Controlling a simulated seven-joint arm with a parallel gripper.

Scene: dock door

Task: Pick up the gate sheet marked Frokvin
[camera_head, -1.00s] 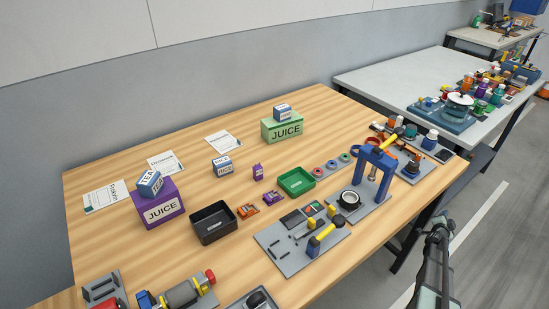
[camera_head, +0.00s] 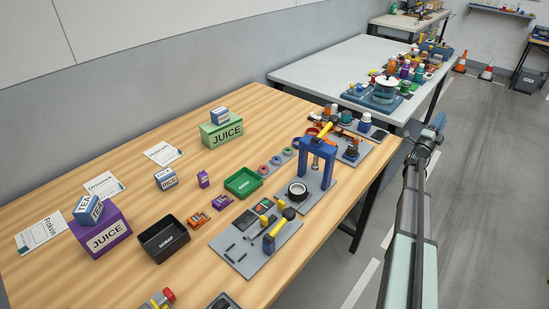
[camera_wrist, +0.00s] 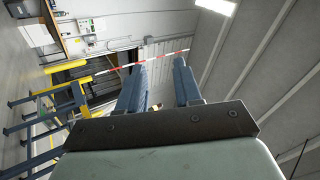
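The gate sheet marked Frokvin (camera_head: 40,233) is a white paper lying flat at the far left of the wooden table, left of the purple juice box. In the head view my arm extends along the right side, beyond the table's right edge and far from the sheet; the gripper's fingers cannot be made out there. In the wrist view my gripper (camera_wrist: 160,75) shows two dark blue fingers standing apart with nothing between them. That view looks toward the ceiling and a far wall, with no sheet in it.
A purple juice box (camera_head: 100,232) with a tea box (camera_head: 88,209) on top stands right beside the sheet. A second sheet (camera_head: 103,186) lies behind it and a third (camera_head: 163,153) farther right. A black scrap bin (camera_head: 164,239) and green bin (camera_head: 243,183) stand mid-table.

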